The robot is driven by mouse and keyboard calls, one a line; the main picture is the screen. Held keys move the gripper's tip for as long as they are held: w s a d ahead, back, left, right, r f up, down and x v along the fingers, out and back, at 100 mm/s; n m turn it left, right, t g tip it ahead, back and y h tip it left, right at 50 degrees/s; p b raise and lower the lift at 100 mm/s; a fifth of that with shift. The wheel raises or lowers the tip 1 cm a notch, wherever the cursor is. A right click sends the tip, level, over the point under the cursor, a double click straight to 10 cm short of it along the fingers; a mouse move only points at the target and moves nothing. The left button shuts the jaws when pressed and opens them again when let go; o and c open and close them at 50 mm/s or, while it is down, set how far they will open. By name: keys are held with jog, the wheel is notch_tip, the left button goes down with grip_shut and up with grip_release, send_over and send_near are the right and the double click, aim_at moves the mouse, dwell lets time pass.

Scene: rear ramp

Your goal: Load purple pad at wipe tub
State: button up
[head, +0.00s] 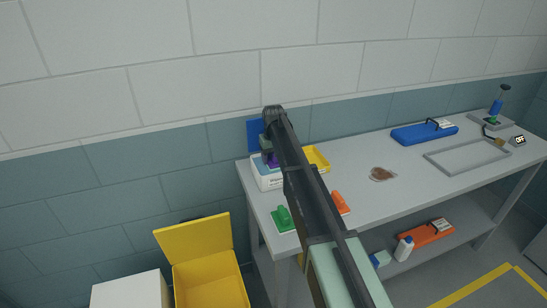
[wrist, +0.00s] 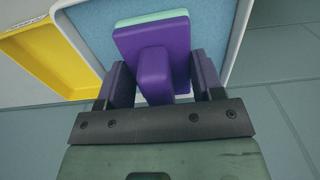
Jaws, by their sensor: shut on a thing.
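In the wrist view my gripper (wrist: 152,92) is shut on the handle of the purple pad (wrist: 178,38). The pad has a pale green layer on its far face. It is in front of or over the light blue inside of the white-rimmed wipe tub (wrist: 90,32); I cannot tell whether it touches. In the head view the tub (head: 267,180) stands at the left end of the bench, with its blue lid (head: 253,130) raised behind. My arm hides most of the gripper and pad there; a bit of purple (head: 271,160) shows above the tub.
A yellow tray (head: 317,157) sits just right of the tub. A green-handled pad (head: 284,219) and an orange-handled pad (head: 340,203) lie nearer the front edge. A brown stain (head: 382,174) marks the bench. A yellow bin (head: 210,280) with its lid up stands on the floor at left.

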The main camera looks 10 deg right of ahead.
jog(key=shift+r+p, duration=3.55)
jog(key=shift+p, duration=0.05)
jog(key=shift+f, duration=0.1)
jog(key=shift+f, duration=0.1)
notch_tip(320, 180, down, 3)
jog(key=b, duration=0.3)
jog(key=shift+r, duration=0.35)
